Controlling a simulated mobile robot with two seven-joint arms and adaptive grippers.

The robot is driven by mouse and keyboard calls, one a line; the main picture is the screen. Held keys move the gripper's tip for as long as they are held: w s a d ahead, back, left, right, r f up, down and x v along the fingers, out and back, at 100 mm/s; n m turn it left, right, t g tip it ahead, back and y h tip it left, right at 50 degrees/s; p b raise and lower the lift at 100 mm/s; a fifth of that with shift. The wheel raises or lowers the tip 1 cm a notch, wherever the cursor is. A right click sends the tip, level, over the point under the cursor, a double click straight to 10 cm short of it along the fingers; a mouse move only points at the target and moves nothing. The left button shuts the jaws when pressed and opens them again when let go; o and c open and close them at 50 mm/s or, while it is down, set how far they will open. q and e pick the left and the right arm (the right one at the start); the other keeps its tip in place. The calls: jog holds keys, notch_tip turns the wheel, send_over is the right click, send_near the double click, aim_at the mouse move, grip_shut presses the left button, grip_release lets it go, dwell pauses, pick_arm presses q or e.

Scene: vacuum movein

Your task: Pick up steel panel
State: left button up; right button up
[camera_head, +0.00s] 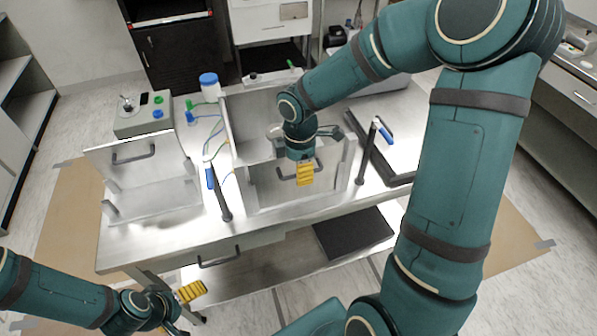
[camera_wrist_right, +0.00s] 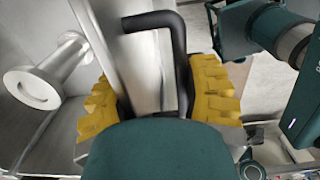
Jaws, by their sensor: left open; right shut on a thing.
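A steel panel (camera_head: 262,192) with a dark bar handle stands at the front of the chamber on the workbench. My right gripper (camera_head: 305,172) is shut on this panel at its handle. In the right wrist view, the black handle (camera_wrist_right: 181,65) and the panel's plate (camera_wrist_right: 108,45) lie between the yellow fingers of my right gripper (camera_wrist_right: 160,100). Another steel panel (camera_head: 130,165) with a dark handle stands on the bench's left side. My left gripper (camera_head: 180,306) is open and empty, low in front of the bench.
A control box (camera_head: 143,122) with buttons and a white jar with a blue lid (camera_head: 209,86) stand at the back left. A black mat (camera_head: 353,235) lies on the lower shelf.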

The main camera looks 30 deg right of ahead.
notch_tip(320, 180, up, 27)
jog(key=p, duration=0.4)
jog(key=shift+f, duration=0.1)
jog(key=shift+r, duration=0.65)
